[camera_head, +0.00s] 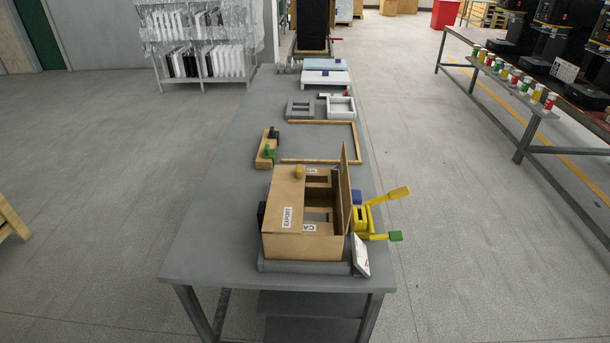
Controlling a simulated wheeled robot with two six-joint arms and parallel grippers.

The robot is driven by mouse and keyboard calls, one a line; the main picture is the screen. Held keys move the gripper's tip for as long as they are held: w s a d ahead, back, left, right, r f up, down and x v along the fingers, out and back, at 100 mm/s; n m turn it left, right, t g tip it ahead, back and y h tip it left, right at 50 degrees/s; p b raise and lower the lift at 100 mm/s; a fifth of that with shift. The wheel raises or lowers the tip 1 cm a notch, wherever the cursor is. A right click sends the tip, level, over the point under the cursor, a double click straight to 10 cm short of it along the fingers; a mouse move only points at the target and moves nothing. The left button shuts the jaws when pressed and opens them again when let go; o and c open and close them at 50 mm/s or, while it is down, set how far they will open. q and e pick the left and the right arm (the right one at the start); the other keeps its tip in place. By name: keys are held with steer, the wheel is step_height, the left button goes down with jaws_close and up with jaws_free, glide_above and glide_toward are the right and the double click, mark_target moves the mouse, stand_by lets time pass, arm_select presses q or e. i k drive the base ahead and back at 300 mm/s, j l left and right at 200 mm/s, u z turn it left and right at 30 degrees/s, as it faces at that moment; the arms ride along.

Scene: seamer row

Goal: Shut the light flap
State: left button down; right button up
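A brown cardboard box (318,246) stands on a grey base at the near end of the grey table. Another flap (345,190) stands nearly upright along the right side. Between them the top is open, with a crosspiece and dark interior showing. I cannot tell which flap is the light one. Neither of my grippers is in view.
A yellow device with yellow and green handles (362,218) sits right of the box. A white sign (360,254) leans at the front right corner. A wooden block with green and black pieces (266,150) and a wooden frame (320,122) lie behind. The table left of the box is clear.

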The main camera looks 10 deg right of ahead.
mark_target(349, 197)
steer(key=l, duration=0.7)
steer(key=k+l, duration=0.1)
steer(key=l, duration=0.65)
